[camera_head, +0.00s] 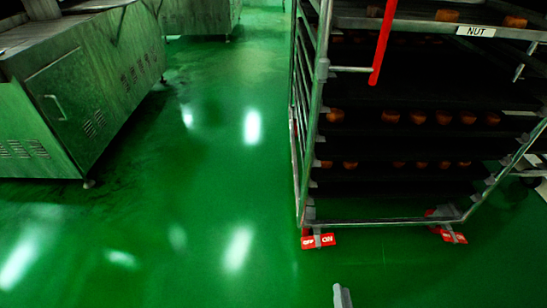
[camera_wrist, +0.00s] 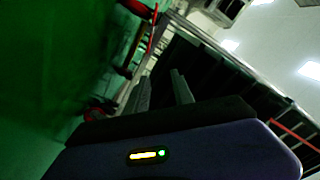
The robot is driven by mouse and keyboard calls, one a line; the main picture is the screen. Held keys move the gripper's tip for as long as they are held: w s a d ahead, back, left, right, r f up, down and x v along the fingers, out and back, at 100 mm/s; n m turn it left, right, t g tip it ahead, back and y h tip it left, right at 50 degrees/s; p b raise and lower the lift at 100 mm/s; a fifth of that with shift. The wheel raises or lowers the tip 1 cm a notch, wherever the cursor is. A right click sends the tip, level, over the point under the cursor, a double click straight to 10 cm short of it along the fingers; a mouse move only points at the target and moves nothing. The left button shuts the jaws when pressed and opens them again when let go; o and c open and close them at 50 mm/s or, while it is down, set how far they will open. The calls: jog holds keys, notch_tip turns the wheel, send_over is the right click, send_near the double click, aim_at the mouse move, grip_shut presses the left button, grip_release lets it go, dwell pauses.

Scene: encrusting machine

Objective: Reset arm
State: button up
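My gripper (camera_wrist: 159,78) shows in the wrist view with its two grey fingers apart and nothing visible between them. The wrist view is strongly tilted, and the fingers point toward the rack. In the head view only a small grey piece, seemingly a fingertip of mine, shows at the bottom edge, right of centre, over the floor. The rest of my arm is out of that view. The metal rack (camera_head: 312,130) stands at the right, apart from this piece. It also shows in the wrist view (camera_wrist: 215,48), behind the fingers.
The rack bears dark trays with several brown pieces (camera_head: 443,117), a "NUT" label (camera_head: 481,31) and a red upright handle (camera_head: 383,42). Red caster brakes (camera_head: 318,241) sit at its foot. A steel machine (camera_head: 85,85) stands at the left. The green floor (camera_head: 190,200) between is clear.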

jog(key=s+r+n+g+p, duration=0.2)
jog(key=s+r+n, duration=0.3)
jog(key=s+r, duration=1.05)
jog(key=s+r+n+g+p, duration=0.15)
jog(key=s+r+n, duration=0.35)
jog(key=s+r, duration=1.05)
notch_tip(320, 180, up, 40)
jog(key=w+p, duration=0.2)
jog(key=p, duration=3.6)
jog(key=shift+w+d+f+y, duration=0.15)
jog(key=shift+w+f+y, duration=0.05)
jog(key=shift+w+y, duration=0.1)
